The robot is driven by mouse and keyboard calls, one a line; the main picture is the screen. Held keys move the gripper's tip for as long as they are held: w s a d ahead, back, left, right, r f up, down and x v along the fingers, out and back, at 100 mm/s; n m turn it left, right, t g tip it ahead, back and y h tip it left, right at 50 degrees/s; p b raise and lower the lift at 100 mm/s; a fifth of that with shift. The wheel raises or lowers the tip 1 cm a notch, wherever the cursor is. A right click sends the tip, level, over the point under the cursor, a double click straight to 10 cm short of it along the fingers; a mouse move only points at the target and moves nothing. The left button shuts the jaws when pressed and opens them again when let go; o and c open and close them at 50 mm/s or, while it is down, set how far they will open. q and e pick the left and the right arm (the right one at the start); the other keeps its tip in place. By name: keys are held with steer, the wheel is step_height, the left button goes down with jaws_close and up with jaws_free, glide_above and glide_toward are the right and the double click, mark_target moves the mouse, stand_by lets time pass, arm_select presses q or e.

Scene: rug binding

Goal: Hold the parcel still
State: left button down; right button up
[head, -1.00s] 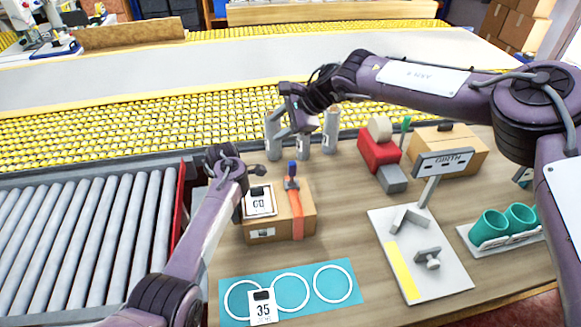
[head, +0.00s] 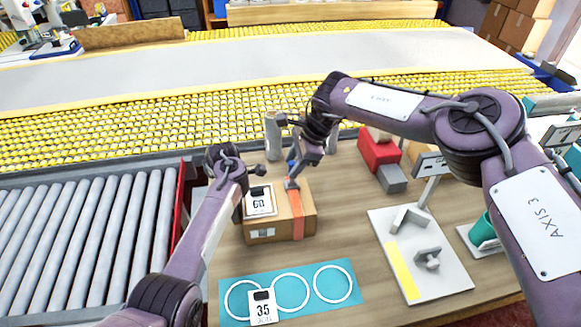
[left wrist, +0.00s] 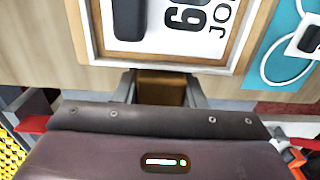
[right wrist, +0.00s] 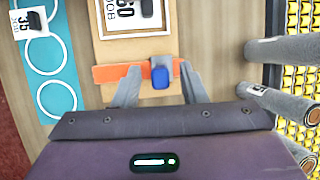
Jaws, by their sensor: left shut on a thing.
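The parcel (head: 275,229) is a brown cardboard box on the bench, with a white card reading 60 (head: 260,201) on top and an orange strap (head: 297,212) across it. My left gripper (head: 241,207) is shut on the parcel's left side; the left wrist view shows brown cardboard (left wrist: 160,92) between its fingers. My right gripper (right wrist: 160,78) is open above the strap. Its fingers stand on either side of a blue-topped piece (right wrist: 160,76) on the strap, with gaps showing. In the head view my right gripper partly hides this piece.
Grey cylinders (head: 273,137) stand behind the parcel. A red dispenser (head: 378,152) and a white fixture board (head: 440,270) are to the right. A teal mat (head: 335,287) with white rings and a 35 card (head: 263,306) lies in front. A roller conveyor (head: 90,240) is at left.

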steer(key=shift+x, duration=1.15)
jaws_close()
